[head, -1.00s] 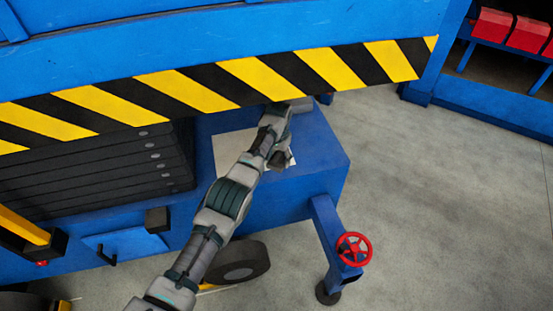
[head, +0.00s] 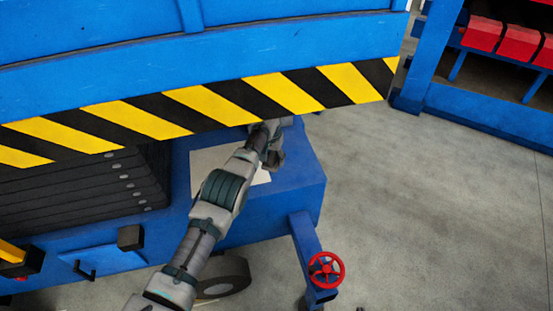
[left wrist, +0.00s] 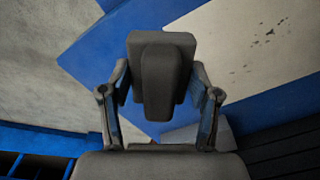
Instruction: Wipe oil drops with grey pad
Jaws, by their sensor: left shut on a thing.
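A dark grey pad (left wrist: 162,85) sits between the fingers of my left gripper (left wrist: 160,72), which is shut on it. In the head view my left gripper (head: 273,155) is over the blue ledge, close to the striped edge, and the pad cannot be made out there. A cream plate (head: 207,162) lies on the ledge, partly behind my left arm. In the left wrist view the plate (left wrist: 235,45) is at the upper right, with small dark oil drops (left wrist: 268,32) on it. The pad appears left of the drops; contact cannot be told. My right gripper is out of view.
A striped black-and-yellow edge (head: 205,101) of the blue machine overhangs the ledge (head: 298,180). A support leg with a red handwheel (head: 326,270) stands at the right. Red bins (head: 482,33) sit on a shelf at the upper right. Grey floor is clear between.

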